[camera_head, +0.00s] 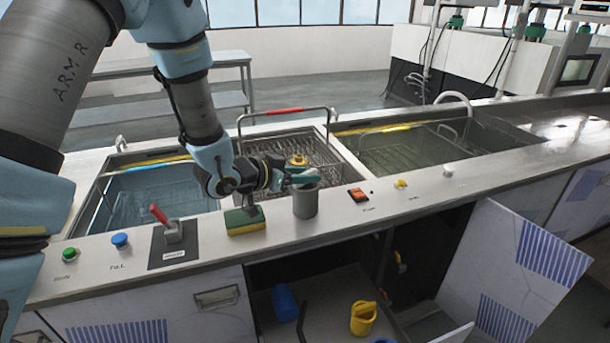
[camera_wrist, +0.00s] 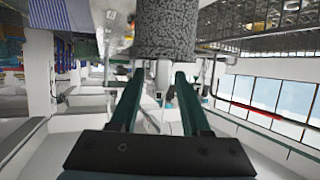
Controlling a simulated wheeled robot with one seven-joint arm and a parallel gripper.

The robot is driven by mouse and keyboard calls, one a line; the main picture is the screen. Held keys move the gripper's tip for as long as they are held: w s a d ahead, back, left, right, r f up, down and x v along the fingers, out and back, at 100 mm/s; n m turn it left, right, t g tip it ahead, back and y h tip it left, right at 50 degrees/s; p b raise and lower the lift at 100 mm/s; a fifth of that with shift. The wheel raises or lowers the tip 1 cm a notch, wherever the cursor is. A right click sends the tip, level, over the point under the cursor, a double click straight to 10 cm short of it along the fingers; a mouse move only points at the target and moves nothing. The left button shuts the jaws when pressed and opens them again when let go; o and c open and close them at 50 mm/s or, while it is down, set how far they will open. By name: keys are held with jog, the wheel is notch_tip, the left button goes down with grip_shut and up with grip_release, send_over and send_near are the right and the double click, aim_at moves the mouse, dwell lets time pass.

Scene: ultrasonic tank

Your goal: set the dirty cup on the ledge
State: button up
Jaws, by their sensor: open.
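A grey, speckled cup (camera_head: 305,204) stands upright on the steel front ledge (camera_head: 340,212), right of the sponge. The cup also shows in the wrist view (camera_wrist: 166,32), top centre, just beyond the fingertips, with that view turned upside down. My gripper (camera_head: 303,177) is at the height of the cup's rim, its teal fingers overlapping the rim in the head view. In the wrist view my gripper (camera_wrist: 159,80) has its two fingers apart with nothing between them. I cannot tell whether a finger touches the cup. The inside of the cup is hidden.
A yellow-green sponge (camera_head: 245,221) sits left of the cup. A lever (camera_head: 173,232), a red switch (camera_head: 359,195) and buttons line the ledge. Behind are a basket with a red handle (camera_head: 285,111) and water-filled tanks. A cabinet door (camera_head: 510,275) hangs open below, near a yellow vessel (camera_head: 363,319).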

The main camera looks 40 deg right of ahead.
jog(key=b+v, duration=0.2)
jog(key=v, duration=1)
jog(key=w+a+n+t+y, duration=0.2)
jog(key=w+a, duration=0.2)
jog(key=a, duration=0.2)
jog(key=w+a+f+n+t+y, duration=0.1)
jog(key=w+a+n+t+y, duration=0.1)
jog(key=w+a, duration=0.3)
jog(key=w+a+f+n+t+y, duration=0.1)
jog(key=w+a+n+y, duration=0.3)
jog(key=a, duration=0.5)
jog(key=shift+w+a+f+t, duration=0.1)
jog(key=shift+w+f+t, duration=0.15)
jog(key=shift+w+t, duration=0.4)
jog(key=s+a+n+g+y, duration=0.2)
jog(key=s+a+n, duration=0.2)
jog(key=a, duration=0.4)
jog(key=s+a+n+g+y, duration=0.3)
jog(key=s+a, duration=0.3)
jog(key=a, duration=0.3)
jog(key=shift+a+n, duration=0.3)
jog(key=shift+n, duration=0.5)
